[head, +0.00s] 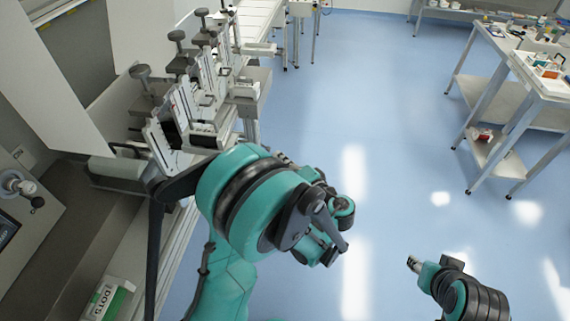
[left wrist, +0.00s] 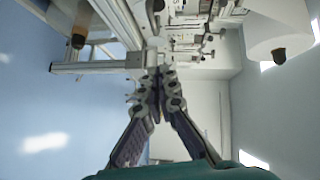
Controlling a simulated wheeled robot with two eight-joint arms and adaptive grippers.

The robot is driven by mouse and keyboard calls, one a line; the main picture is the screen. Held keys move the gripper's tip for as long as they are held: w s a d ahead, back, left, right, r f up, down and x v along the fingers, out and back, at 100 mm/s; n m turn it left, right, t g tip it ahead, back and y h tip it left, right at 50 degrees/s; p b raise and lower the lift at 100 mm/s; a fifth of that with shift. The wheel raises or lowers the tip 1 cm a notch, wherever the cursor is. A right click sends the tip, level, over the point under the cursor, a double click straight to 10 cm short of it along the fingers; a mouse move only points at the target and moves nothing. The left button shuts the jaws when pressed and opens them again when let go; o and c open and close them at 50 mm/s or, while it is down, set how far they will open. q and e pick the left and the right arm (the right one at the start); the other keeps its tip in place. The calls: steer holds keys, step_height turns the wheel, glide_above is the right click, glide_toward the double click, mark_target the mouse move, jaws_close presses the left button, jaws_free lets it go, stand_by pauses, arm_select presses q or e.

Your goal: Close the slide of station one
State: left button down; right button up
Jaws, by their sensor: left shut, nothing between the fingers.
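The converter's stations (head: 195,95) stand in a row at the upper left in the head view, with dark knobs and pale upright plates. The nearest station's plate (head: 160,147) is tilted, just beyond my left arm. I cannot tell which slide is station one's or how far it stands open. My left gripper (left wrist: 158,82) is shut and empty, with its fingertips together in front of the machine's metal frame (left wrist: 98,66); I cannot tell whether they touch it. In the head view my left arm hides part of the machine's near end. My right arm shows at the lower right; its fingers are unclear.
A white panel (head: 55,85) stands left of the stations. A green and white box (head: 107,300) lies at the lower left. A metal table (head: 535,85) with a tray and small items stands at the right. The blue floor (head: 375,130) between is clear.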

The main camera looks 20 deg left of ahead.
arm_select(q)
steer(key=w+a+f+b, duration=0.1)
steer(key=w+a, duration=0.1)
steer(key=a, duration=0.6)
steer(key=shift+a+f, duration=0.15)
steer(key=shift+f, duration=0.1)
steer(key=shift+s, duration=0.1)
